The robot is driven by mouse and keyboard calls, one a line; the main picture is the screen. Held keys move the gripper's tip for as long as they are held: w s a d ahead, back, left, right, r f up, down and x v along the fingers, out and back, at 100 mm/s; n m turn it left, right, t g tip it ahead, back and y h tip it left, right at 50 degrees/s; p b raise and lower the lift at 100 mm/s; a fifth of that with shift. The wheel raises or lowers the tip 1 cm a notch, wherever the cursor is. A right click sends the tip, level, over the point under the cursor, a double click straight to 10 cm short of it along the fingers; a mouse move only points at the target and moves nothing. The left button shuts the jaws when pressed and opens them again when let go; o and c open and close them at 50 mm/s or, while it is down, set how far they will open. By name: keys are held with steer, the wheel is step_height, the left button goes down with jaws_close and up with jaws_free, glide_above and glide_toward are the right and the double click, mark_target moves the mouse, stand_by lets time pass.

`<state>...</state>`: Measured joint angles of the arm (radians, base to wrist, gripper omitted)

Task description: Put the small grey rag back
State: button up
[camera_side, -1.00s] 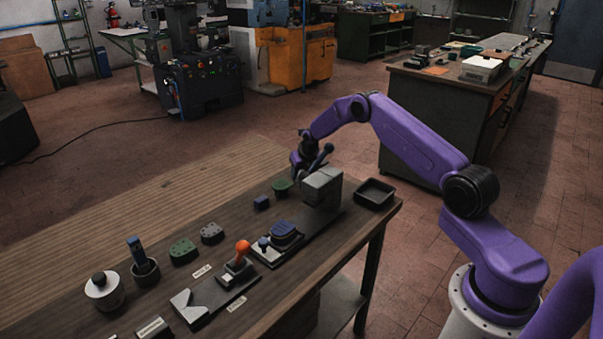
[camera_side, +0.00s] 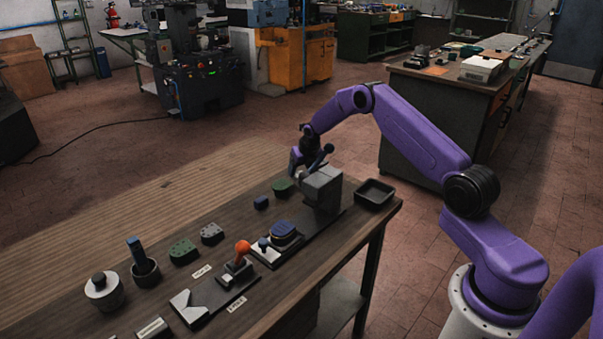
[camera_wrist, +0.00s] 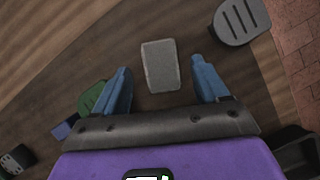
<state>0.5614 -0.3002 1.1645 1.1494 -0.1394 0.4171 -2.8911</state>
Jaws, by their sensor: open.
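A small grey rectangular piece, seemingly the grey rag (camera_wrist: 160,66), lies flat on the dark wooden table (camera_wrist: 62,62) in the wrist view. My gripper (camera_wrist: 160,74) is open, with one blue finger on either side of the grey piece and clear gaps between. Nothing is held. In the side view my gripper (camera_side: 298,168) is at the far side of the grey press block (camera_side: 322,187), which partly hides it. The grey piece cannot be made out there.
A green pad (camera_side: 283,186) and a blue block (camera_side: 261,202) lie left of the press. A black tray (camera_side: 375,193) sits at its right. A grey slotted piece (camera_wrist: 241,20) lies near the table edge. An orange-knobbed lever (camera_side: 242,248) stands in front.

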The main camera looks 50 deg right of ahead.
mark_target(303, 177)
step_height(303, 177, up, 8)
steer(key=shift+s+f, duration=0.15)
steer(key=s+a+r+m+g+y, duration=0.1)
steer(key=s+a+r+m, duration=0.3)
steer(key=a, duration=0.5)
steer(key=s+a+r+m+y, duration=0.1)
steer(key=s+a+r, duration=0.2)
steer(key=s+a, duration=0.55)
steer(key=s+a+r+m+g, duration=0.1)
steer(key=s+a+r+m, duration=0.25)
steer(key=a, duration=0.65)
steer(key=s+a+r+m+g, duration=0.15)
steer(key=s+m, duration=0.25)
steer(key=s, duration=0.9)
steer(key=s+a+r+m, duration=0.2)
steer(key=s+a+m, duration=0.1)
steer(key=s, duration=1)
steer(key=s+d+f+m, duration=0.1)
steer(key=s+d+m, duration=0.2)
steer(key=s, duration=0.5)
steer(key=shift+d+f+g, duration=0.15)
steer(key=shift+d+g, duration=0.2)
